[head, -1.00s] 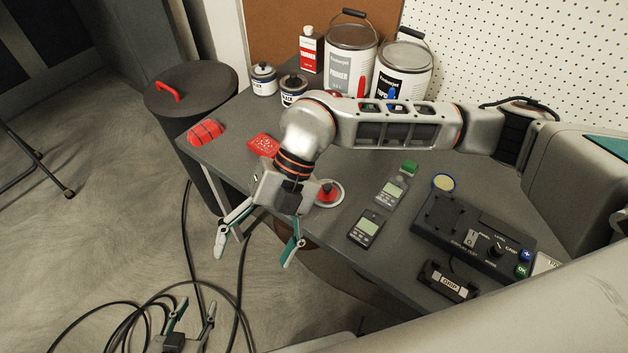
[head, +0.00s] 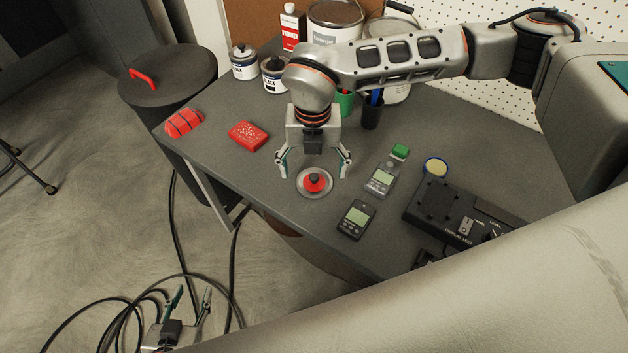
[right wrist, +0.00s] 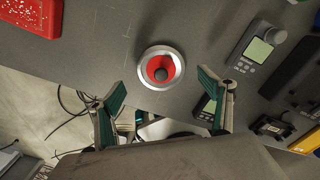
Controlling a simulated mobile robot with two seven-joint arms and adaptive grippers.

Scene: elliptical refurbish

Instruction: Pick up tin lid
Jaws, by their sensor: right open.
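The tin lid (head: 302,189), a silver disc with a red centre and black knob, lies flat on the grey table near its front edge. It also shows in the right wrist view (right wrist: 146,80). My right gripper (head: 313,173) is open and points down above the lid, its fingers spread to either side and empty. In the right wrist view, the lid lies just beyond and between the open fingertips (right wrist: 162,82). My left gripper (head: 192,296) is open and empty, low at the left over the floor, away from the table.
Two handheld meters (head: 382,179) (head: 355,220) lie right of the lid, with a black device (head: 455,213) further right. A red sponge-like block (head: 248,136) lies to the left. Small tins (head: 243,66) and larger cans (head: 336,15) stand at the back. Cables lie on the floor.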

